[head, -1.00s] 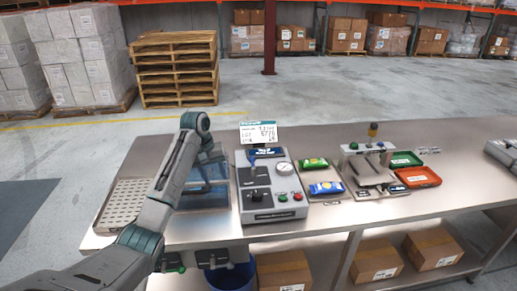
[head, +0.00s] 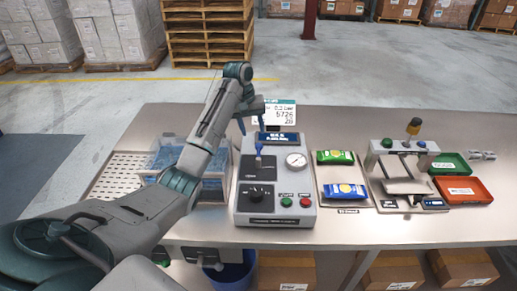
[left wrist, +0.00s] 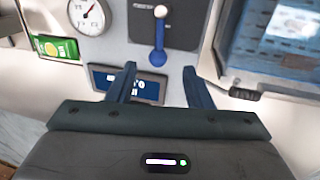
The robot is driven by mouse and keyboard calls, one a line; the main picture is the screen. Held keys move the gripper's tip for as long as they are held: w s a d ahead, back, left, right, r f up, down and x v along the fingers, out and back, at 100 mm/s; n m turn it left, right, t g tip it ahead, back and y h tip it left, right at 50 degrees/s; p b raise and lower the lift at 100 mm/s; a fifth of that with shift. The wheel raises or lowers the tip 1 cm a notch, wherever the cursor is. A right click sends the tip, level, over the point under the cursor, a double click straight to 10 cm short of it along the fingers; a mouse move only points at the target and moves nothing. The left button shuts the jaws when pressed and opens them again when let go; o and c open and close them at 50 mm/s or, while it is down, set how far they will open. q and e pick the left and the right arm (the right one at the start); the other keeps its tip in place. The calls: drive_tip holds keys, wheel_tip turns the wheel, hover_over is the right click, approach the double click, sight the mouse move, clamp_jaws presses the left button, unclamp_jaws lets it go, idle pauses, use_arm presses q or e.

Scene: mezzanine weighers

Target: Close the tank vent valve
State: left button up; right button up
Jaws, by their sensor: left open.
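The grey control box (head: 276,207) stands on the steel table, with a blue lever (head: 259,161) on its dark upper plate. The lever also shows in the left wrist view (left wrist: 159,38), pointing toward the box's blue label. I cannot read which valve the lever's plate names. My left gripper (head: 251,122) is open above the back end of the box. In the left wrist view its two blue fingers (left wrist: 160,85) are apart, over the label, and the lever's tip is just beyond them. Nothing is between the fingers. My right gripper is out of view.
The box carries a gauge (head: 296,160), a black knob (head: 257,194), and green and red buttons. A clear bin (head: 212,185) is on its left, partly behind my arm. Green (head: 335,157) and blue (head: 346,190) packets lie on its right. A display stands behind.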

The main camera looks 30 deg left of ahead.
sight(258, 148)
use_arm(q)
drive_tip(key=f, duration=0.1)
drive_tip(key=f+b, duration=0.1)
drive_tip(key=w+f+b, duration=0.1)
drive_tip(key=f, duration=0.1)
drive_tip(key=shift+d, duration=0.25)
drive_tip(key=f+p, duration=0.2)
drive_tip(key=f, duration=0.1)
drive_tip(key=shift+w+d, duration=0.15)
drive_tip(key=shift+d, duration=0.15)
drive_tip(key=shift+f, duration=0.3)
drive_tip(key=shift+d+f, duration=0.15)
drive_tip(key=shift+f, duration=0.25)
clamp_jaws()
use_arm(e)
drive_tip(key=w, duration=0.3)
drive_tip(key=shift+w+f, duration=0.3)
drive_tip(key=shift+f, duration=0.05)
